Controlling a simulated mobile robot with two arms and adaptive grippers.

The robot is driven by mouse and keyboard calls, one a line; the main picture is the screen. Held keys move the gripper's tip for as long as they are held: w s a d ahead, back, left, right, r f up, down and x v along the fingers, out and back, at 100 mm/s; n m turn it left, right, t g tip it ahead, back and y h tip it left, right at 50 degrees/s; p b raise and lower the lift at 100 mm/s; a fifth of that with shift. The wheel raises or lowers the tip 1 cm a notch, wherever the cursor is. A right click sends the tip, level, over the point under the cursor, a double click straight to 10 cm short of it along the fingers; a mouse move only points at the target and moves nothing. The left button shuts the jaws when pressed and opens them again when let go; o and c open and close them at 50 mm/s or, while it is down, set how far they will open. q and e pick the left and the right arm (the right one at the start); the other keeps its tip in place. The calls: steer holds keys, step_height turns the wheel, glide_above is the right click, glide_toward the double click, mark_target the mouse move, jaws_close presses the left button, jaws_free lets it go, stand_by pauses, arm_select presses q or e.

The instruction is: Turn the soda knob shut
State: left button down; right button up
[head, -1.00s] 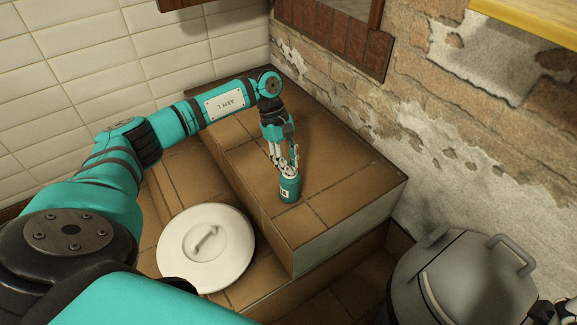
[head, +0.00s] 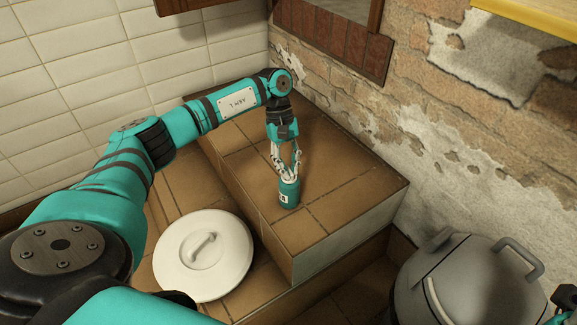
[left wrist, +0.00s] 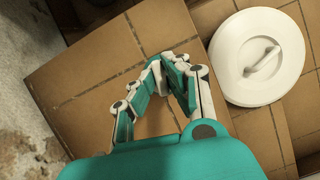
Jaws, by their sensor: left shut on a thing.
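A small teal cylinder (head: 289,196) with a white label stands upright on the raised brown-tiled step in the head view. I take it as the soda container; its knob, at the top, is mostly covered by my fingers. My left gripper (head: 288,174) comes down from above and is shut on the top of it. In the left wrist view the left gripper's fingers (left wrist: 168,68) converge above the tiles, and the cylinder cannot be made out there. A dark and teal piece of my right arm shows at the lower right edge of the head view; its jaws cannot be made out.
A round white lid (head: 203,255) with a handle lies on the lower tiles, left of the step (head: 350,185). A grey lidded bin (head: 465,285) stands at the lower right. A brick wall (head: 440,160) borders the step; the step's tiles around the cylinder are clear.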

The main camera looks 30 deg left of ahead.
arm_select(q)
steer(key=c, duration=1.4)
jaws_free()
steer(key=shift+o, duration=0.2)
steer(key=v, duration=1.2)
